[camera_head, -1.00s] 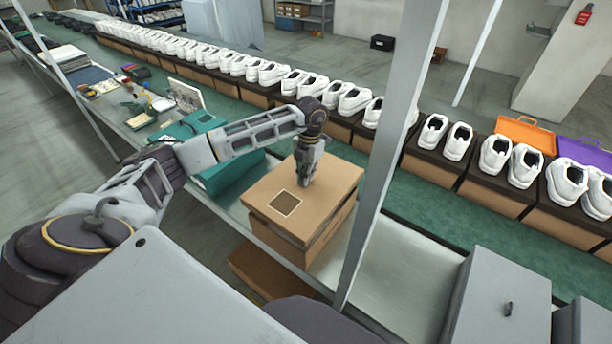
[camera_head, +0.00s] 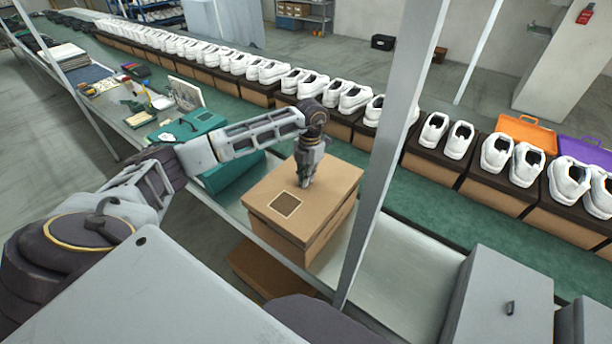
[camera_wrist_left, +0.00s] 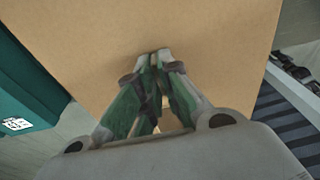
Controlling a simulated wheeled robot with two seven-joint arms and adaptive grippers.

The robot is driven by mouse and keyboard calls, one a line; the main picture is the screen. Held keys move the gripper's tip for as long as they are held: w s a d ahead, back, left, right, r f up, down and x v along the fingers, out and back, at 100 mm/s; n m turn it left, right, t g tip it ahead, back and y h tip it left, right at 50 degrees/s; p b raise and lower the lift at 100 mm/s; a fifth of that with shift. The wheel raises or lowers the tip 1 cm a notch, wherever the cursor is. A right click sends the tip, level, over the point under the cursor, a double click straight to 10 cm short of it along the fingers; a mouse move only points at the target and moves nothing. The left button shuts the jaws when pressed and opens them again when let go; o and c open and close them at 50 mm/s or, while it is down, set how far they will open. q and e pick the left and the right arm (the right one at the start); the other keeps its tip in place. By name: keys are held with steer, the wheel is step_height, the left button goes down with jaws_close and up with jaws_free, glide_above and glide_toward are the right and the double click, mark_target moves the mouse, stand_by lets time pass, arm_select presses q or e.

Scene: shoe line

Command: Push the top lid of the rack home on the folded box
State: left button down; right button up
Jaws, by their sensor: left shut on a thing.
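The brown cardboard box (camera_head: 318,242) stands on the grey metal bench, with its top lid (camera_head: 325,185) on it. The lid looks level, with no clear gap along the seam. A dark square with a pale border marks the lid top. The grip contact itself is hard to see. My right gripper is not in view.
A teal box (camera_head: 228,172) stands just left of the brown box. A grey upright post (camera_head: 385,140) rises close on the right. White shoes on boxes (camera_head: 447,136) line the green conveyor behind. Bare bench (camera_head: 405,270) lies to the right, before a grey cabinet (camera_head: 500,300).

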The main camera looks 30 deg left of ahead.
arm_select(q)
steer(key=shift+f+b, duration=0.75)
steer(key=shift+f, duration=0.75)
steer(key=shift+f+b, duration=0.45)
steer(key=shift+f, duration=0.1)
stand_by(0.7)
steer(key=shift+f+b, duration=0.95)
steer(key=shift+f, duration=0.5)
stand_by(1.0)
steer(key=c, duration=1.5)
jaws_free()
steer(key=shift+r, duration=0.15)
